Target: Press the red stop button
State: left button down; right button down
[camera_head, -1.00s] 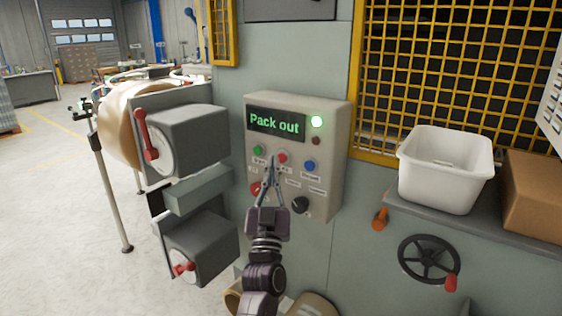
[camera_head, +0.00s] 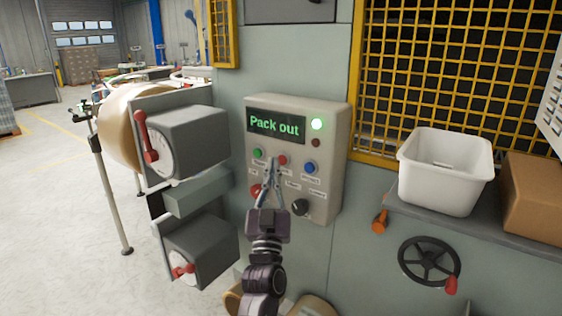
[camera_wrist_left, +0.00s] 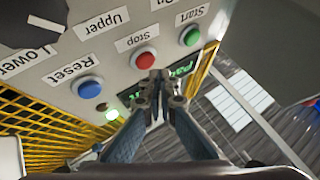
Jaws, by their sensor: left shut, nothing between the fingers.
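The red stop button (camera_head: 282,159) sits on the grey control box between a green button (camera_head: 258,152) and a blue button (camera_head: 310,167). In the left wrist view the red button (camera_wrist_left: 145,57) is labelled "Stop". My left gripper (camera_head: 273,161) is shut and empty, in front of the panel, its tips just left of and slightly below the red button. In the left wrist view the tips of the left gripper (camera_wrist_left: 158,74) appear right beside the button's edge; I cannot tell whether they touch it. My right gripper is not in view.
The control box (camera_head: 333,150) shows "Pack out" beside a lit green lamp (camera_head: 317,124). A white bin (camera_head: 445,190) stands on a shelf at right.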

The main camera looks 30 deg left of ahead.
pick_arm(q)
jog(key=shift+w, duration=0.15)
dwell(0.3)
jog(key=shift+w, duration=0.3)
jog(key=shift+w+d, duration=0.1)
jog(key=shift+w, duration=0.3)
dwell(0.7)
jog(key=shift+s, duration=0.85)
jog(key=shift+p, duration=0.3)
jog(key=s, duration=0.1)
jog(key=s+p, duration=0.1)
jog(key=s, duration=0.3)
jog(key=shift+a+p, duration=0.3)
jog(key=shift+p, duration=0.05)
